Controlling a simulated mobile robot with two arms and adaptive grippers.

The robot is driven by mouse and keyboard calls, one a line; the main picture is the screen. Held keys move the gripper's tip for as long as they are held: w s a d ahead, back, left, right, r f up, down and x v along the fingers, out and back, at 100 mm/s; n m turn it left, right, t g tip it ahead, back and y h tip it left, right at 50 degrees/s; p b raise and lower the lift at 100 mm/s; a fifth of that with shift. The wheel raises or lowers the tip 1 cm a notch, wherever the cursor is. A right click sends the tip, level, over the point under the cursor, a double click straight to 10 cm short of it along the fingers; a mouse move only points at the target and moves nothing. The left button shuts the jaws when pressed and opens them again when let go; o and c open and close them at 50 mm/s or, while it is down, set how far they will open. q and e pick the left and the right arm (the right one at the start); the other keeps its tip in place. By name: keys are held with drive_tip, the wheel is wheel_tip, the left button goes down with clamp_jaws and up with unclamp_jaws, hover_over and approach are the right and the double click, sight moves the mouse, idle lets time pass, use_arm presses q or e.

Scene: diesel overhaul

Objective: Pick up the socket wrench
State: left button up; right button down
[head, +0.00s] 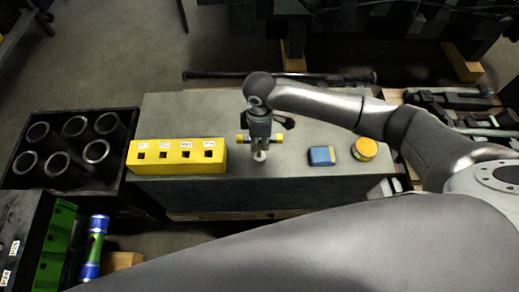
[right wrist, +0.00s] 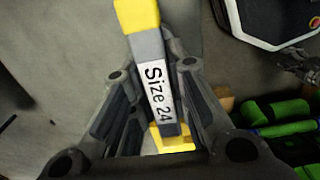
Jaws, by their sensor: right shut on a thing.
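My right gripper (head: 260,138) is above the middle of the grey bench, pointing down. It is shut on the socket wrench (head: 244,138), whose yellow ends stick out on both sides of the fingers and whose pale lower end shows beneath. In the right wrist view the wrench (right wrist: 155,85) lies between the fingers, grey with a yellow end and a white label reading "Size 24". Whether its lower end touches the bench I cannot tell. My left gripper is not in view.
A yellow block (head: 178,168) with labelled square holes stands left of the gripper. A blue box (head: 322,156) and a round yellow tin (head: 365,149) lie to the right on the grey bench (head: 215,110). A black crate (head: 110,178) of dark cylinders stands at left.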

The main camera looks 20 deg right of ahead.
drive_tip(key=shift+r, duration=0.2)
drive_tip(key=shift+w+r, duration=0.1)
drive_tip(key=shift+r, duration=0.15)
wheel_tip(320, 180, up, 2)
drive_tip(key=shift+r, duration=0.15)
drive_tip(key=s+a+r, duration=0.7)
drive_tip(key=s+r, duration=0.3)
drive_tip(key=s, duration=0.2)
drive_tip(key=shift+a+p, duration=0.15)
drive_tip(key=shift+p, duration=0.2)
drive_tip(key=c, duration=1.9)
unclamp_jaws()
clamp_jaws()
